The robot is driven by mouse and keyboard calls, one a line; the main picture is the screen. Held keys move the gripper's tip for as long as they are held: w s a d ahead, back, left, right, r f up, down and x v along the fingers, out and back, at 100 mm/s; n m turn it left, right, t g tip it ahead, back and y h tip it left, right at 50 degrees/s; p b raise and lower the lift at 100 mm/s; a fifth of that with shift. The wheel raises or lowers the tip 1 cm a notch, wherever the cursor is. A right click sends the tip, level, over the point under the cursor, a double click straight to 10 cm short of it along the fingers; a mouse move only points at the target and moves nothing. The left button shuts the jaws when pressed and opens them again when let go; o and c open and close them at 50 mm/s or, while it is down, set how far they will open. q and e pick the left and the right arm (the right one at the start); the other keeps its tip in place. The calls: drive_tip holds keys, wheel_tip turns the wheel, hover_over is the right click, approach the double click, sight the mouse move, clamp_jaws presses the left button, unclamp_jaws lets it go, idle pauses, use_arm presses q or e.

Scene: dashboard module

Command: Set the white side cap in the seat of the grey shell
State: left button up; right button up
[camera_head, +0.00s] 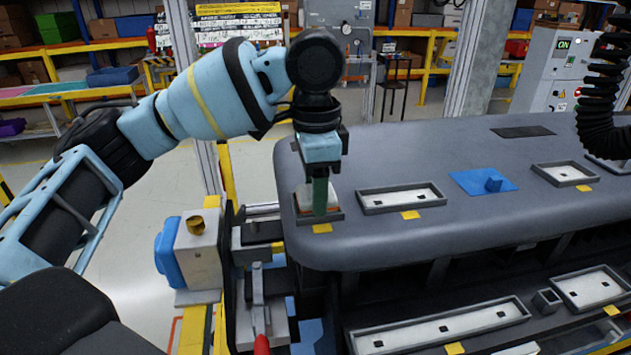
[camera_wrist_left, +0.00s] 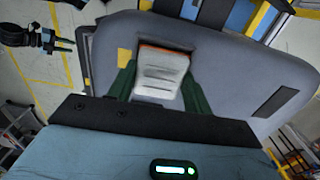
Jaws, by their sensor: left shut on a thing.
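The grey shell (camera_head: 440,230) is a long rounded panel on the right in the head view; it also fills much of the left wrist view (camera_wrist_left: 225,65). The white side cap (camera_wrist_left: 160,80), with an orange-brown edge, sits between the green fingers of my left gripper (camera_head: 320,208). The gripper points down and is shut on the cap. They are at the shell's left end, over a dark-framed seat (camera_head: 338,215). The fingers hide much of the cap and seat, so I cannot tell whether the cap is fully down.
Framed white panels (camera_head: 400,197) and a blue plate with a peg (camera_head: 486,183) lie on the shell's top. A fixture with a blue-sided block (camera_head: 195,255) and a red-handled clamp (camera_head: 261,343) stands close to the shell's left end. A black coiled hose (camera_head: 603,95) hangs at the right.

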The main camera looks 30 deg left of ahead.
use_arm(q)
drive_tip(key=o, duration=1)
drive_tip(key=shift+r, duration=3.9)
